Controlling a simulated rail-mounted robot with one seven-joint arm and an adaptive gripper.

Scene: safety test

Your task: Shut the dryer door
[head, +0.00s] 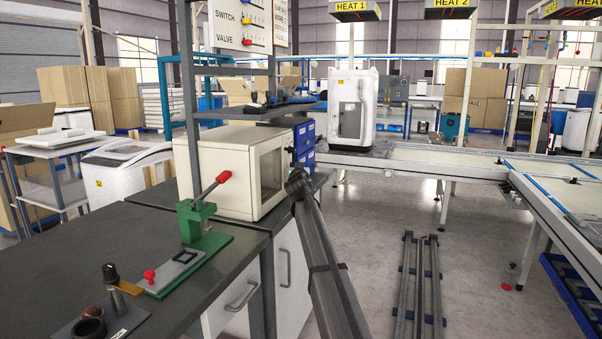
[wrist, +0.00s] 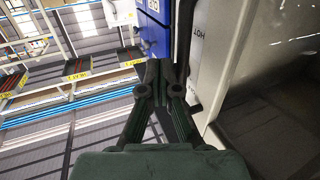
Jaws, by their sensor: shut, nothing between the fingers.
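The dryer is a cream box (head: 215,172) on the dark bench, with a glass-windowed door (head: 268,172) on its right-facing side. In the head view the door looks flush or nearly flush with the box; I cannot tell whether a small gap is left. In the wrist view the door (wrist: 203,65) shows a pale frame marked HOT, and its window fills the right side. My gripper (head: 296,183) is at the door's outer edge in the head view. In the wrist view my gripper (wrist: 160,68) is shut and empty, close beside the door frame; contact is unclear.
Blue drawers (head: 304,141) stand just behind the dryer and also show in the wrist view (wrist: 154,32). A shelf (head: 255,111) crosses above the dryer. A green press with a red-tipped lever (head: 196,232) stands in front on the bench. Open floor (head: 380,220) lies right.

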